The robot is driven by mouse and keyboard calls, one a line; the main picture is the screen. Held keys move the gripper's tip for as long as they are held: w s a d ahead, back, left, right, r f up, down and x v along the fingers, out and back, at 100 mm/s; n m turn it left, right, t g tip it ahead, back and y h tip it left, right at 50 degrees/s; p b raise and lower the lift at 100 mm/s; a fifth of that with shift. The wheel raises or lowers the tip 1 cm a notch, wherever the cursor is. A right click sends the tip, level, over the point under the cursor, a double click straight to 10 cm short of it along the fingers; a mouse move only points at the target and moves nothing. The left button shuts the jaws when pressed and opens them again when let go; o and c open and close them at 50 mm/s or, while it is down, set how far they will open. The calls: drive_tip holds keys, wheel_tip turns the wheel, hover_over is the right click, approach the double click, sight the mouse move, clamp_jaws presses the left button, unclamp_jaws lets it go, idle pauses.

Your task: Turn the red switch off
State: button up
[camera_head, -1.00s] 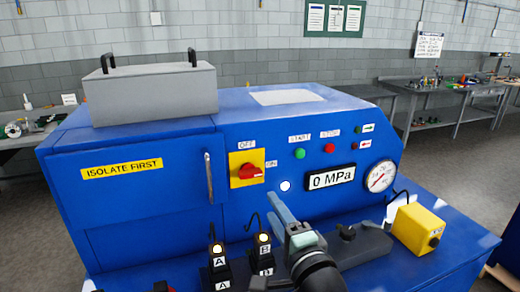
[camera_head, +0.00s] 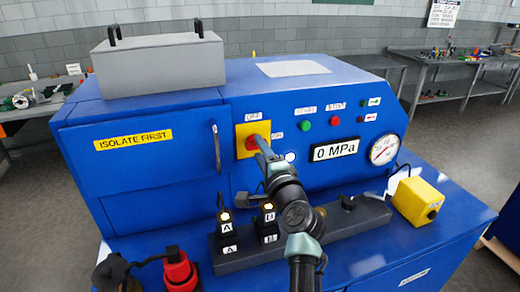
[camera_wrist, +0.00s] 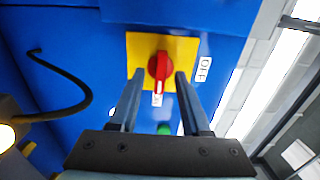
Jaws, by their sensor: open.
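The red switch (camera_head: 251,141) sits on a yellow plate (camera_head: 241,150) on the front of the blue machine. The OFF label is above it and the ON label to its right. In the wrist view the red switch (camera_wrist: 160,66) has its handle pointing down, toward the ON label. My gripper (camera_head: 262,147) reaches up to the switch and partly covers it in the head view. In the wrist view my gripper (camera_wrist: 159,77) is open, with one finger on each side of the handle. I cannot tell whether the fingers touch it.
Green (camera_head: 306,125) and red (camera_head: 335,121) buttons, a 0 MPa display (camera_head: 335,149) and a gauge (camera_head: 384,149) are to the right. A vertical door handle (camera_head: 216,148) is to the left. Below are black blocks A and B, a yellow box (camera_head: 418,202) and a red padlock-like object (camera_head: 180,270).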

drive_tip(key=shift+w+a, duration=0.1)
drive_tip(key=shift+w, duration=0.2)
clamp_jaws()
